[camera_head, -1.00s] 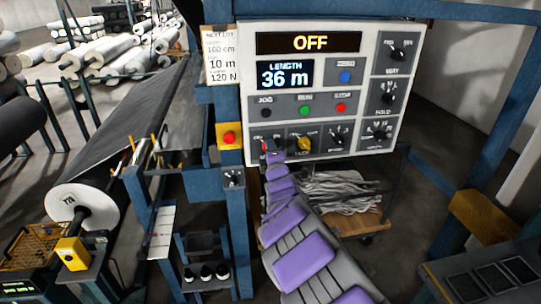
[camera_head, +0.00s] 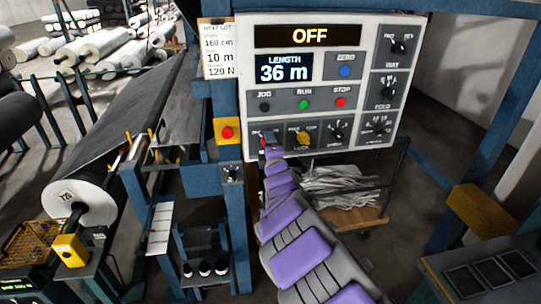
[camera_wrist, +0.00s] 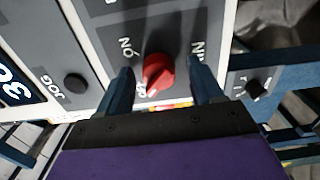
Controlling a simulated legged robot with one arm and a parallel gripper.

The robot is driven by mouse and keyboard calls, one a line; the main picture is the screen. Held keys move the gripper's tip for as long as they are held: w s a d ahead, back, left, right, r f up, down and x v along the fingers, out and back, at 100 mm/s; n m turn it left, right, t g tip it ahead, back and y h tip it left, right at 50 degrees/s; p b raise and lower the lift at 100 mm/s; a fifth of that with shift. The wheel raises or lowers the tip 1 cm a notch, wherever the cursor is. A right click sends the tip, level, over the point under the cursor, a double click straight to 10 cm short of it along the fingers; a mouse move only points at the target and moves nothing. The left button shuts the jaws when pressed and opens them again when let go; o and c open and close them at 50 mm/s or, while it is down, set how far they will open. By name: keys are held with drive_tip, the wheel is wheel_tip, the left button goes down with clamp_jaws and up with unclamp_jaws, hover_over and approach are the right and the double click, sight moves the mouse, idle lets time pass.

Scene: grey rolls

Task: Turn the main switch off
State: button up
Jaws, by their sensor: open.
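The main switch looks to be the red rotary knob (camera_wrist: 158,70) on the grey panel, seen in the wrist view. Its white mark points toward the lower label, which is partly hidden; an "ON" label stands to its upper left. My gripper (camera_wrist: 161,78) is open, with one blue finger on each side of the knob. I cannot tell whether either finger touches it. In the head view the red knob (camera_head: 263,141) shows at the panel's lower left, partly covered by my gripper (camera_head: 272,151). The panel's top display (camera_head: 309,36) reads OFF.
Green (camera_head: 304,104), red (camera_head: 340,102) and black (camera_head: 265,107) buttons lie above. A red button on a yellow box (camera_head: 227,132) is to the left. A blue post (camera_head: 235,230) stands left of my arm.

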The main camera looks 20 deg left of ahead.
drive_tip(key=p+v, duration=0.2)
drive_tip(key=v, duration=1.5)
drive_tip(key=shift+s+a, duration=0.15)
drive_tip(key=shift+a, duration=0.1)
drive_tip(key=w+d+m+h, duration=0.2)
drive_tip(key=d+m+h, duration=0.5)
drive_tip(key=d, duration=0.7)
drive_tip(key=s+d+f+m+g+h, duration=0.25)
drive_tip(key=s+d+m, duration=0.2)
drive_tip(key=d, duration=0.35)
drive_tip(key=s+d+f+m+g+h, duration=0.1)
drive_tip(key=s+d+m+g+h, duration=0.1)
drive_tip(key=s+d+m+g, duration=0.45)
drive_tip(key=s+d+m+g+y, duration=0.1)
drive_tip(key=s+d+m+g, duration=0.2)
drive_tip(key=s, duration=1.2)
drive_tip(key=s+d+m+g+y, duration=0.1)
drive_tip(key=s+g, duration=0.4)
drive_tip(key=s, duration=1)
drive_tip(key=shift+d+r+m, duration=0.4)
drive_tip(key=shift+d+m, duration=0.45)
drive_tip(key=shift+m, duration=0.35)
